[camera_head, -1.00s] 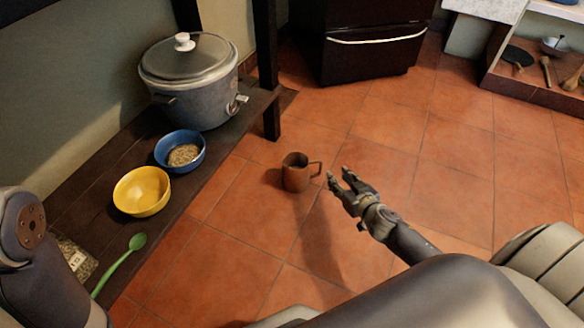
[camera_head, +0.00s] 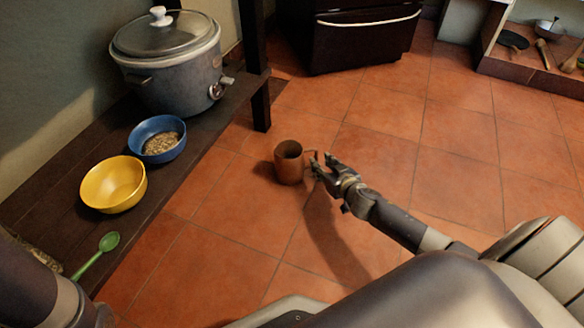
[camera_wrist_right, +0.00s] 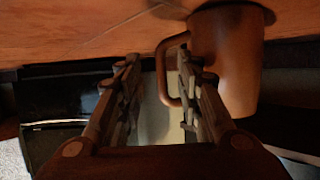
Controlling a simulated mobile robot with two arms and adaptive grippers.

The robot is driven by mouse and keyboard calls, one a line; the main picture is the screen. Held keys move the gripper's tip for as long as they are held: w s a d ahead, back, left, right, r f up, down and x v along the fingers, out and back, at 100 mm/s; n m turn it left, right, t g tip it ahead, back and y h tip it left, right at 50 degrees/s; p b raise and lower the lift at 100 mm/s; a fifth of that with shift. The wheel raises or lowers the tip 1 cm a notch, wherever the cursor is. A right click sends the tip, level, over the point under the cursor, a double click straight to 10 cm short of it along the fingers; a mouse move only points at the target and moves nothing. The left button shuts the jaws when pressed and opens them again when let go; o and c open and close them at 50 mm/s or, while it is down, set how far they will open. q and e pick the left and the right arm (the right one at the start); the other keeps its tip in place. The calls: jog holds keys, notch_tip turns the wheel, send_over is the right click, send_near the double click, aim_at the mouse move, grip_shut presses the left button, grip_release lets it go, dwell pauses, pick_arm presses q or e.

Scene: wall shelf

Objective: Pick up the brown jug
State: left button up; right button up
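The brown jug (camera_head: 288,163) stands upright on the tiled floor, in the middle of the head view. Its handle is on the right side, partly covered by my right gripper (camera_head: 316,164). In the right wrist view the jug (camera_wrist_right: 228,62) is at the upper right, and its handle reaches left toward my right gripper (camera_wrist_right: 155,70). The two fingers are apart, and the handle's upright bar appears between them, close to the right finger. I cannot tell whether they touch. My left gripper is not in view.
A dark low shelf (camera_head: 205,155) along the left wall holds a slow cooker (camera_head: 170,70), a blue bowl (camera_head: 150,130) with grain, a yellow bowl (camera_head: 113,186) and a green spoon (camera_head: 97,254). A black cabinet (camera_head: 345,45) stands behind. The floor right of the jug is clear.

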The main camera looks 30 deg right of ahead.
aim_at(316, 159)
jog(key=b+x, duration=0.3)
jog(key=x, duration=0.1)
jog(key=shift+s+f+b, duration=0.15)
jog(key=shift+f+b, duration=0.05)
jog(key=shift+b, duration=0.15)
jog(key=shift+w+f+b, duration=0.1)
jog(key=shift+w+b, duration=0.2)
jog(key=shift+w, duration=0.2)
grip_shut()
jog(key=shift+w, duration=0.1)
